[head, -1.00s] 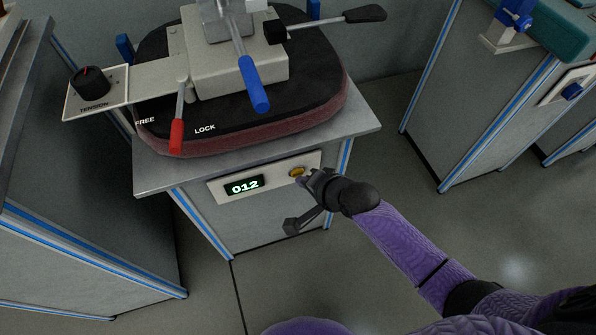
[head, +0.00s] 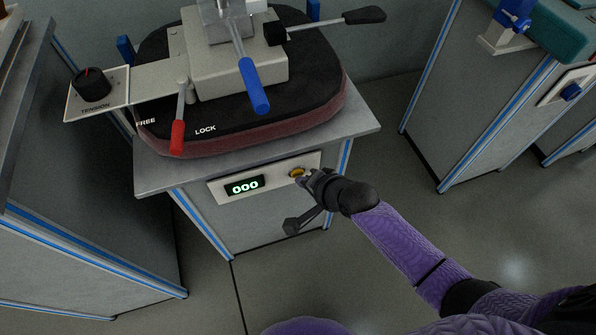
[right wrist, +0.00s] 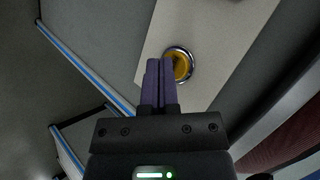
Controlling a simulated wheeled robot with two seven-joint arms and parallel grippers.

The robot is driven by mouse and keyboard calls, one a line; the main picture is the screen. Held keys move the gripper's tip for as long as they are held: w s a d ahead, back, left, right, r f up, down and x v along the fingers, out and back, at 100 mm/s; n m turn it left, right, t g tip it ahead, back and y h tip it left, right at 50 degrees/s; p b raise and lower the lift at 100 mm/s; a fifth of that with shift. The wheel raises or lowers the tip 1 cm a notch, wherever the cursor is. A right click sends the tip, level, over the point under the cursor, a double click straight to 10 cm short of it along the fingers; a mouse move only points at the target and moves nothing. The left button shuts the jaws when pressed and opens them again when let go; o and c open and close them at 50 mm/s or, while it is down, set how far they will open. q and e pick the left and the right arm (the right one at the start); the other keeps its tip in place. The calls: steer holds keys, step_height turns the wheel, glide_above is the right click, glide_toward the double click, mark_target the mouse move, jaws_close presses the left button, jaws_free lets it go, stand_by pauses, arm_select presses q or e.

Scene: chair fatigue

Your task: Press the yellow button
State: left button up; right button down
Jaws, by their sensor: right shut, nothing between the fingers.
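The yellow button (head: 297,173) is round, with a metal ring, on the pale panel (head: 282,170) at the front of the station. Beside it a display (head: 245,186) reads 000. My right gripper (head: 308,179) is at the button's right edge in the head view, with its fingers shut and empty. In the right wrist view the button (right wrist: 180,65) shows just beyond the closed fingertips (right wrist: 158,65), which overlap its left part and appear to touch it. My left gripper is in neither view.
Above the panel, a dark seat (head: 320,110) lies on the grey tabletop (head: 170,178), with a red-tipped lever (head: 177,138), a blue-tipped lever (head: 255,88) and a tension knob (head: 91,84). Other grey stations stand left and right. Open floor (head: 410,200) lies right.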

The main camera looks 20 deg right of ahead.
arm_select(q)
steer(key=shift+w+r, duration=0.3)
arm_select(e)
steer(key=shift+s, duration=0.5)
arm_select(q)
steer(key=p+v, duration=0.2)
steer(key=p, duration=0.1)
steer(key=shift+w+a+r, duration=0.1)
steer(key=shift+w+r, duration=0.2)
arm_select(e)
steer(key=s, duration=0.5)
steer(key=shift+d, duration=0.1)
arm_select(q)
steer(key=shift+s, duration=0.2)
arm_select(e)
steer(key=shift+s, duration=0.1)
